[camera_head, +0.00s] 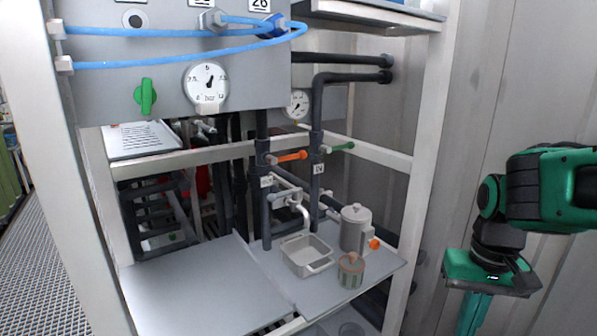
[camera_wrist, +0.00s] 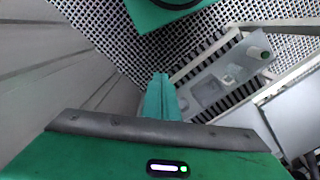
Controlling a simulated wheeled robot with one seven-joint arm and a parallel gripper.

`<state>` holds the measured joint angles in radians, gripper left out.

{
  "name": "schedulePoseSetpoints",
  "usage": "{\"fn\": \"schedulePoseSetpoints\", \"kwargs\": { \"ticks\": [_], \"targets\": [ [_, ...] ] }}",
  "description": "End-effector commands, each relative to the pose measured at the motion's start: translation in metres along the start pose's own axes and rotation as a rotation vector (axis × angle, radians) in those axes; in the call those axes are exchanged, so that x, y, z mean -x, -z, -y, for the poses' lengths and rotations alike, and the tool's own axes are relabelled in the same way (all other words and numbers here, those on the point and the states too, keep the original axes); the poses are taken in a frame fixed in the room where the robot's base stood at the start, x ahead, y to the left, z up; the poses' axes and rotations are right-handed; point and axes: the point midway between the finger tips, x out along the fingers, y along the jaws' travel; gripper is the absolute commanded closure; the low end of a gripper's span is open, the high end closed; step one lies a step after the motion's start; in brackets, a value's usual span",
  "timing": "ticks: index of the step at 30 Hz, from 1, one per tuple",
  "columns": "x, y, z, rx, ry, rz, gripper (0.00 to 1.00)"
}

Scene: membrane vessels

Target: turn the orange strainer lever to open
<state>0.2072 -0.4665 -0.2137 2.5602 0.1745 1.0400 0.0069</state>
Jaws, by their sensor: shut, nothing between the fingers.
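An orange lever (camera_head: 291,156) sits on a dark vertical pipe in the rack in the head view, its handle pointing right and slightly up. A second orange part (camera_head: 374,244) is on the right side of a grey lidded pot (camera_head: 355,227) on the lower shelf. I cannot tell from the pictures which belongs to the strainer. My gripper (camera_head: 473,314) hangs at the right, outside the rack and apart from both, fingers down. In the wrist view my gripper (camera_wrist: 160,97) has its teal fingers together with nothing between them.
A green lever (camera_head: 342,147) is on the pipe right of the orange one. A grey basin (camera_head: 307,255) and a small jar (camera_head: 351,270) stand on the shelf. The rack's white right post (camera_head: 420,170) stands between my gripper and the pipes. A wall is behind my arm.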

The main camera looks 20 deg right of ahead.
Motion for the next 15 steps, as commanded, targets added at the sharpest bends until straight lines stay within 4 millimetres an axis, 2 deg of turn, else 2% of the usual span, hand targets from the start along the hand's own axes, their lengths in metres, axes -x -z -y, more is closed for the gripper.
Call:
{"fn": "schedulePoseSetpoints", "kwargs": {
  "ticks": [1,3,8,11,15],
  "targets": [
    [0.003,-0.008,-0.004,0.003,0.005,-0.010,1.00],
    [0.002,-0.004,-0.001,0.007,0.005,-0.019,1.00],
    [-0.017,0.026,0.027,0.039,0.016,-0.049,1.00],
    [-0.037,0.050,0.061,0.065,0.062,-0.072,1.00],
    [-0.068,0.074,0.119,0.082,0.180,-0.085,1.00]
  ]
}}
